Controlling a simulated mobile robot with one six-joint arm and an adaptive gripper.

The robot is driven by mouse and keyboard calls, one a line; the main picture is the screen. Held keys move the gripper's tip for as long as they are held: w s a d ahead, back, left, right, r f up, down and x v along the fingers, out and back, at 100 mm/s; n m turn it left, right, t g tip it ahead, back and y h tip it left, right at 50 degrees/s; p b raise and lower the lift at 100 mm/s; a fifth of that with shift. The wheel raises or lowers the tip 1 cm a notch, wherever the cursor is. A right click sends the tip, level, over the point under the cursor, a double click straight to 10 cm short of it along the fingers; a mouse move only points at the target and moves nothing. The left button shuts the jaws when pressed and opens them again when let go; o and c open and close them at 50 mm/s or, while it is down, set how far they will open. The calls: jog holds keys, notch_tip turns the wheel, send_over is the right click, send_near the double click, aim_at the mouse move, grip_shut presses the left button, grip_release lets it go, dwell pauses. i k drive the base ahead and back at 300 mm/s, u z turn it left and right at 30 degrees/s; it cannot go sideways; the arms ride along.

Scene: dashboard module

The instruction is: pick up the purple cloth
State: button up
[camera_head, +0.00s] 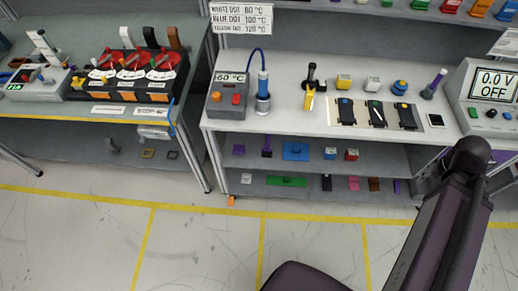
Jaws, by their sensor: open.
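I cannot make out a purple cloth for certain. A small purple item (397,186) lies at the right of the bottom shelf under the middle bench. Two more small purple items, one at the left (239,150) and one just right of it (267,152), are on the shelf above. All are too small to tell whether they are cloth. My dark arm fills the lower right and covers part of the right side. My gripper is not visible.
The middle bench (290,117) carries a 60 °C box (227,96), a blue tool in a stand (263,92), black pads and a phone-like item (436,121). A meter reading 0.0 V OFF (492,88) stands at right. The floor (195,250) in front is clear, with yellow lines.

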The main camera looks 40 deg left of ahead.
aim_at(238, 150)
jog(key=z, duration=0.3)
jog(key=k, duration=1.55)
jog(key=u, duration=1.5)
jog(key=i, duration=0.6)
jog(key=z, duration=0.15)
